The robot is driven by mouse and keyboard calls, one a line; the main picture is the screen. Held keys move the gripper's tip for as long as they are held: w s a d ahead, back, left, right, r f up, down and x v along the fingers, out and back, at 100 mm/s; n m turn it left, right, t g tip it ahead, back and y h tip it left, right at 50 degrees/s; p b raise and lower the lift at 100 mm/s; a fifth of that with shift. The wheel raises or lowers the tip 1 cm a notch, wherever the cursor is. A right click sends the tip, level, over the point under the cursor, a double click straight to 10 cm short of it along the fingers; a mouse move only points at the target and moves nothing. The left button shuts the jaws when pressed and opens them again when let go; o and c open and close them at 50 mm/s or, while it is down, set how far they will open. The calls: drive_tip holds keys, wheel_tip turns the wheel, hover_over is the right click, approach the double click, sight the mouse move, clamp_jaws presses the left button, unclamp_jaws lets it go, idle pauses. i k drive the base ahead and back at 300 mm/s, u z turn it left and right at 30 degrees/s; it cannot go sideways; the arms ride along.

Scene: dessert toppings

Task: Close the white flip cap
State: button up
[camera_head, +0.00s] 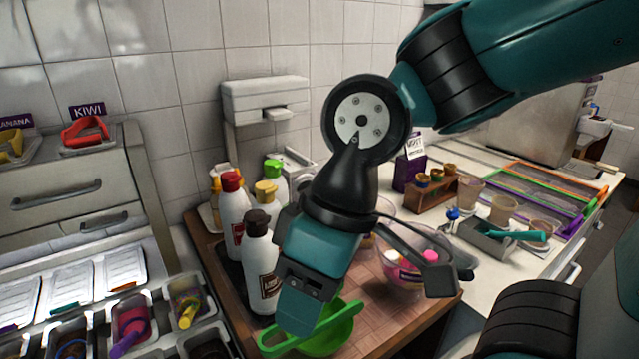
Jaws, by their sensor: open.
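No white flip cap can be made out with certainty. A white wall box (264,102) with a small front tab hangs on the tiles behind the bottles. White squeeze bottles stand on the wooden board: one with a black cap (262,268), one with a red cap (233,212), and others with yellow (266,192) and green (275,169) tops. My gripper (363,252) hangs over the board, right of the black-capped bottle. Its jaws are spread wide, with nothing seen between them. My arm and gripper hide part of the board and anything behind them.
A green bowl (327,338) lies below my gripper. A clear bowl with colourful pieces (405,270) stands close on the right. Topping bins (130,318) fill the lower left. A wooden jar rack (430,190) and clear cups (503,208) stand at the right.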

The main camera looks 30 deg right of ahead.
sight(302, 182)
drive_tip(key=k, duration=0.25)
drive_tip(key=z, duration=2.1)
drive_tip(key=k, duration=0.85)
drive_tip(key=u, duration=1.4)
drive_tip(key=i, duration=1)
